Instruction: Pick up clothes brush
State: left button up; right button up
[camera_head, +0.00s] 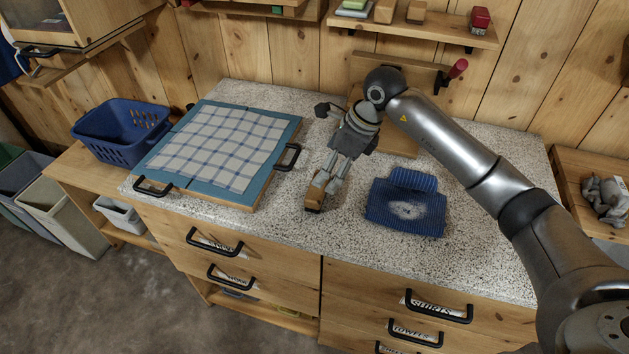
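The clothes brush (315,192) is a small wooden block with a dark end, near the middle of the speckled counter. My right gripper (326,176) reaches down to it from above, its arm coming in from the right. Its fingers are close together around the upper part of the brush and appear shut on it. The fingers hide part of the brush. Its lower end is at or just above the counter; I cannot tell which. My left gripper is not in view.
A folded blue garment (377,214) with a whitish patch lies right of the brush. A blue board with handles (284,130) and a checked cloth (215,145) lies to the left. A blue basket (105,145) stands far left. A red-handled wooden fixture (365,67) stands behind the gripper.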

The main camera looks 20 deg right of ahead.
aim_at(318, 191)
jog(key=shift+s+a+f+p, duration=0.15)
jog(key=shift+a+f, duration=0.15)
jog(key=shift+f, duration=0.35)
jog(key=shift+w+a+f+p, duration=0.15)
jog(key=shift+a+f, duration=0.15)
jog(key=shift+f, duration=0.3)
jog(key=shift+w+a+f, duration=0.1)
jog(key=shift+f, duration=0.2)
jog(key=p+x, duration=0.2)
jog(key=x, duration=0.2)
jog(key=shift+w+f, duration=0.15)
jog(key=shift+a+f, duration=0.1)
jog(key=shift+f, duration=0.15)
jog(key=shift+w, duration=0.1)
jog(key=c, duration=0.7)
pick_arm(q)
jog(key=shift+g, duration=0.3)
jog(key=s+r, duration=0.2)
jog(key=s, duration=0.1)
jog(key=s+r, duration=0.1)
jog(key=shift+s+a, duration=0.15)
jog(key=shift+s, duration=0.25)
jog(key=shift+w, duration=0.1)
